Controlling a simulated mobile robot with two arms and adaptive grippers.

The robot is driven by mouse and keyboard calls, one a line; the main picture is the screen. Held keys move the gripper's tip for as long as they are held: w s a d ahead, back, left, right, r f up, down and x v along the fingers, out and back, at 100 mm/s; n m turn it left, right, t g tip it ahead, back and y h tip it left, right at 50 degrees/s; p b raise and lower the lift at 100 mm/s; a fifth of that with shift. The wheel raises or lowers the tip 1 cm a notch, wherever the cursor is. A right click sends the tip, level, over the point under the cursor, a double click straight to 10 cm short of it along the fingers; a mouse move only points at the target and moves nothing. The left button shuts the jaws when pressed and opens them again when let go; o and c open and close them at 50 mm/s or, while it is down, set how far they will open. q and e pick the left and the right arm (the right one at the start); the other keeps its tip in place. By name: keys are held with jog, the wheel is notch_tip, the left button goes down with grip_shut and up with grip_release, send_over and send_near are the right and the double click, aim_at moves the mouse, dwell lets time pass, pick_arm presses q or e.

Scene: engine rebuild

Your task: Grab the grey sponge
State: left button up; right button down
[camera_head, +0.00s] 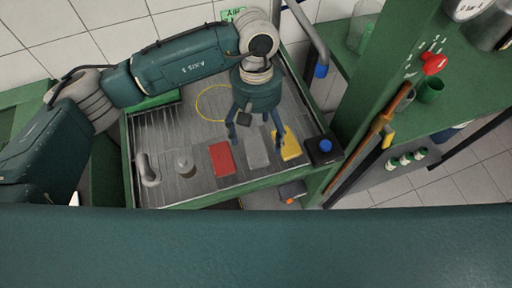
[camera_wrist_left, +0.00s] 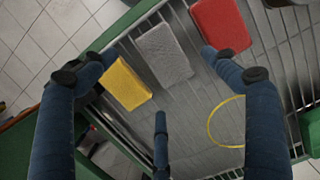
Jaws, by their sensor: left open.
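The grey sponge (camera_head: 257,152) lies flat in a metal tray, between the red sponge (camera_head: 222,158) and the yellow sponge (camera_head: 289,144). My left gripper (camera_head: 254,136) hangs over the tray, open and empty, with its fingers pointing down near the grey sponge. In the left wrist view the grey sponge (camera_wrist_left: 164,55) shows between the two spread outer fingers, apart from them. There the yellow sponge (camera_wrist_left: 125,84) is partly behind the left finger, and the red sponge (camera_wrist_left: 221,25) is beyond the right finger. My right gripper is not in view.
The tray has a raised green rim (camera_head: 215,200). A yellow ring (camera_head: 199,101) lies at its back. A black block with a blue knob (camera_head: 325,146) stands at the right corner. A small metal knob (camera_head: 184,163) stands left of the red sponge. A green post rises at right.

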aim_at(260, 148)
pick_arm(q)
jog(key=f+p, duration=0.1)
jog(key=f, duration=0.1)
jog(key=s+f+p, duration=0.1)
jog(key=f+p, duration=0.1)
jog(key=shift+d+f, duration=0.2)
jog(key=shift+f, duration=0.5)
jog(key=c, duration=1.2)
